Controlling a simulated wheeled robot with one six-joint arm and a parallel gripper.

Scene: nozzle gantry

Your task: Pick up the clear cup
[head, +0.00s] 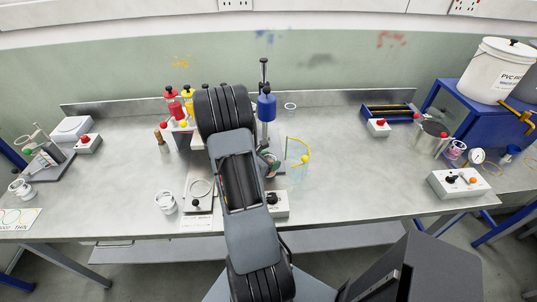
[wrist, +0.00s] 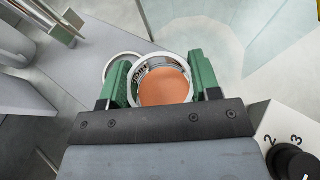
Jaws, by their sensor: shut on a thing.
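In the wrist view, my gripper (wrist: 161,72) has its two green fingers closed on either side of a round, white-rimmed cup with orange contents (wrist: 165,86). Dark lettering shows on its inner wall. In the head view, my gripper (head: 270,163) is low beside the blue-topped stand, mostly hidden behind my arm, and the held cup cannot be made out. A small clear cup (head: 290,106) stands apart on the bench behind and to the right of my gripper. I cannot tell whether the held cup's wall is clear.
A white control box with a black knob (wrist: 292,160) is close at the right; a pale ring (wrist: 112,66) lies left of the held cup. Red and yellow bottles (head: 175,104) stand left.

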